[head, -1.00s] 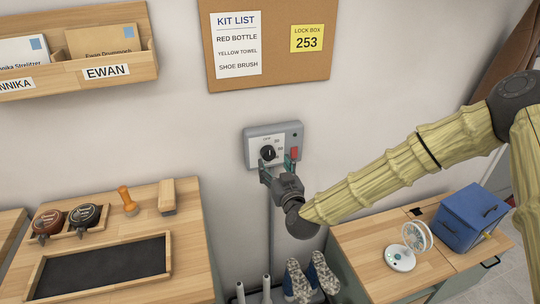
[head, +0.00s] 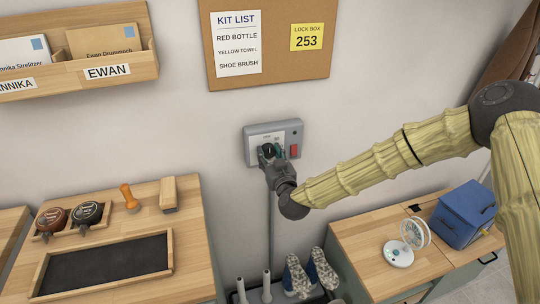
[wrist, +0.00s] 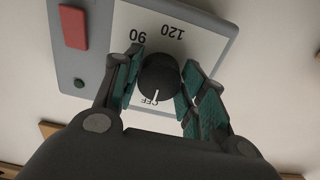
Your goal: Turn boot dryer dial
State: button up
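The boot dryer's grey control box (head: 289,130) is mounted on the wall, with a white scale plate. Its round black dial (wrist: 160,77) shows in the wrist view with its white pointer at the OFF mark; 90 and 120 are printed farther round. My gripper (head: 274,152) is at the dial in the head view and partly covers it. In the wrist view, my gripper (wrist: 162,80) has one teal-padded finger on each side of the dial, the pads against its edges. A red switch (wrist: 73,27) and a small green button (wrist: 79,84) sit beside the plate.
Boots (head: 297,278) stand on the dryer rack below the box. A wooden bench with a black tray (head: 108,258) is at left. A cabinet with a small fan (head: 413,236) and a blue box (head: 465,214) is at right. A corkboard (head: 270,78) hangs above.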

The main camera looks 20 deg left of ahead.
jog(key=shift+c, duration=0.8)
